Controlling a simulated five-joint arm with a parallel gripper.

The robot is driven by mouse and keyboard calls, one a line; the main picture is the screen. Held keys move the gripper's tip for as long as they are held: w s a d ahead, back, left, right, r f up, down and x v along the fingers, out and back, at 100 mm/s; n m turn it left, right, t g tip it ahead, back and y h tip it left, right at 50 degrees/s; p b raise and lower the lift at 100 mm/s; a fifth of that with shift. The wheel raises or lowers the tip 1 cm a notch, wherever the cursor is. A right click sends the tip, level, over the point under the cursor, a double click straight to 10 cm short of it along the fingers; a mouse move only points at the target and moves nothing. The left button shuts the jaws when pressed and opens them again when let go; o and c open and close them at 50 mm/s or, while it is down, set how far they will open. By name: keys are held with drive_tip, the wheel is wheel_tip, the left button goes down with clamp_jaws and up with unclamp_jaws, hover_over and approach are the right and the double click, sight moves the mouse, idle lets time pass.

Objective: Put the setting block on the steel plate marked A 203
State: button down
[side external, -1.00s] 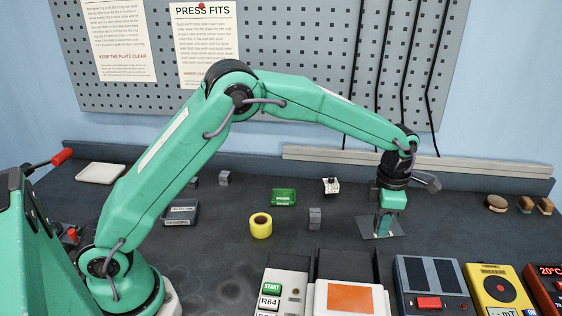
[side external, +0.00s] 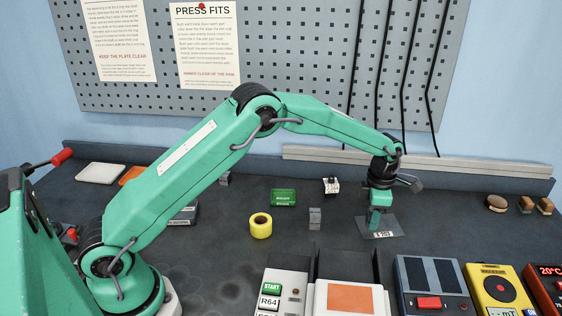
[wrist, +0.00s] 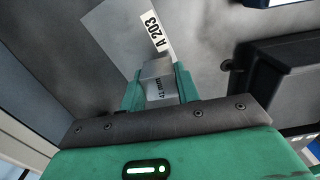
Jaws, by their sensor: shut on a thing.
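My gripper (wrist: 160,92) is shut on a grey setting block (wrist: 157,75) with dark print on its face, seen in the wrist view. In the side external view my gripper (side external: 377,222) is low over the left part of the steel plate (side external: 394,230), pointing down; the block is hard to make out there. The plate lies flat on the bench, and its white label reads A 203. In the wrist view the plate (wrist: 112,35) is beyond the block, with the label (wrist: 157,35) just past it. I cannot tell whether the block touches the plate.
A yellow tape roll (side external: 260,226), a green box (side external: 283,197), a small grey block (side external: 315,218) and a white switch block (side external: 331,186) stand left of the plate. Bare bench lies right of the plate.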

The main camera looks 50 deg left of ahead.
drive_tip(key=shift+f, duration=1.35)
drive_tip(key=shift+f, duration=0.1)
drive_tip(key=c, duration=1)
unclamp_jaws()
drive_tip(key=shift+f, duration=0.1)
drive_tip(key=shift+c, duration=0.2)
wheel_tip(320, 180, up, 12)
drive_tip(key=shift+f, duration=0.2)
drive_tip(key=shift+r, duration=0.4)
